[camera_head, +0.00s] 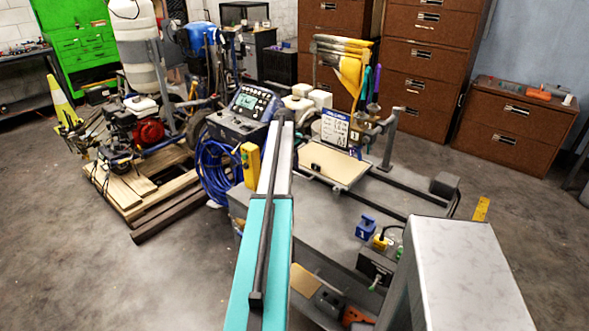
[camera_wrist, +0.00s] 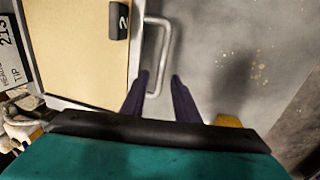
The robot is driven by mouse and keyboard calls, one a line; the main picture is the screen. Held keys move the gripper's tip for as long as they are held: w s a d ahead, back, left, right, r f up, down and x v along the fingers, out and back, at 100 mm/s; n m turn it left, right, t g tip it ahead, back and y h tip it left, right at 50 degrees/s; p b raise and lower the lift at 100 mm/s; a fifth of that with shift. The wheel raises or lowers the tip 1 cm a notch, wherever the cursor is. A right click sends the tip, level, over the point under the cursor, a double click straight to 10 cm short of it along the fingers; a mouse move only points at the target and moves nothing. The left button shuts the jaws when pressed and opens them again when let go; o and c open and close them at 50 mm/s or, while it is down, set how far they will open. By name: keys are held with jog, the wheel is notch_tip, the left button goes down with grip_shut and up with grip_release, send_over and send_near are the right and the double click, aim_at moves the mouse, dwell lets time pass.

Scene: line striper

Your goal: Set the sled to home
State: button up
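A tan flat panel (camera_head: 333,164) lies on dark rails in the middle of the head view; I cannot tell for certain that it is the sled. A tan panel (camera_wrist: 75,45) also fills the upper left of the wrist view, with a black block (camera_wrist: 119,20) marked 2 at its edge. A bent metal handle (camera_wrist: 169,45) stands at its right edge. My gripper (camera_wrist: 160,75) has two dark fingers spread apart and empty. The handle's lower part shows between them; contact and depth are unclear. My gripper is not distinguishable in the head view.
Dark rails (camera_head: 400,191) run right to a dark end block (camera_head: 444,185). A control panel (camera_head: 245,115) and blue hose (camera_head: 213,170) stand left. A blue tag (camera_head: 366,227) marked 1 sits nearer. Open floor (camera_head: 540,240) lies right; brown cabinets (camera_head: 425,65) stand behind.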

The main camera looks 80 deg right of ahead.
jog(key=shift+s, duration=0.15)
jog(key=shift+a+r, duration=0.1)
notch_tip(320, 180, up, 13)
jog(key=w+a+b, duration=0.1)
jog(key=a+b, duration=0.1)
jog(key=b, duration=0.1)
jog(key=shift+r, duration=0.2)
dwell(0.4)
dwell(0.5)
